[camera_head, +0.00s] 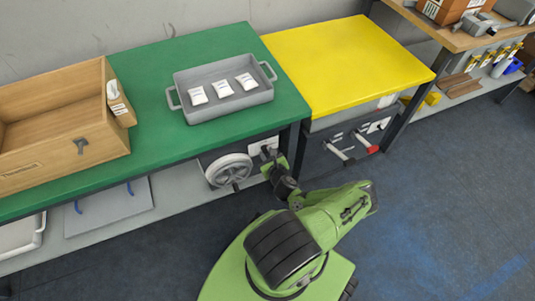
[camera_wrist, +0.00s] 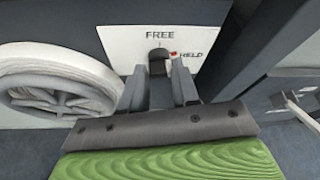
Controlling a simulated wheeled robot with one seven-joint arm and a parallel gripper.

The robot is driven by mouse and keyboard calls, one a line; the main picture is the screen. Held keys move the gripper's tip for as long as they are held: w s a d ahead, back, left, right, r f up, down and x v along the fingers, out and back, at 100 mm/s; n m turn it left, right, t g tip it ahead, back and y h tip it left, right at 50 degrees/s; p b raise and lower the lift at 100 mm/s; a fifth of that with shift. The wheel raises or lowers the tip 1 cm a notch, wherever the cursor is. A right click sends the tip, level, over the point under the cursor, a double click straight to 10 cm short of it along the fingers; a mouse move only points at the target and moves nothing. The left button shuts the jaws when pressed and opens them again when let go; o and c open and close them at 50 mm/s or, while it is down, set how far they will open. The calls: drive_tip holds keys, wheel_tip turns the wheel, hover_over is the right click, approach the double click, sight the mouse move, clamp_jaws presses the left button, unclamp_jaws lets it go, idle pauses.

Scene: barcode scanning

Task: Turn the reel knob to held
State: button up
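The reel knob (camera_wrist: 158,62) is a small dark knob on a white label plate (camera_wrist: 120,38) in the wrist view. The plate reads FREE above the knob and HELD to its right, with a red mark beside HELD. The knob appears upright, in line with the tick under FREE. My gripper (camera_wrist: 159,78) is open, its two grey fingers reaching toward the plate on either side of the knob, with gaps visible. In the head view my gripper (camera_head: 270,160) is at the panel under the green bench; the knob is hidden there.
A pale reel wheel (camera_head: 228,169) is left of the plate and close to my gripper. The green bench (camera_head: 205,50) overhangs above. Open floor (camera_head: 450,200) lies to the right.

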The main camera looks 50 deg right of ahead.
clamp_jaws()
drive_tip(key=shift+s+d+m+t+y, duration=0.1)
drive_tip(key=shift+m+t+y, duration=0.2)
drive_tip(key=shift+m+y, duration=0.5)
drive_tip(key=o, duration=0.5)
unclamp_jaws()
drive_tip(key=shift+o, duration=0.2)
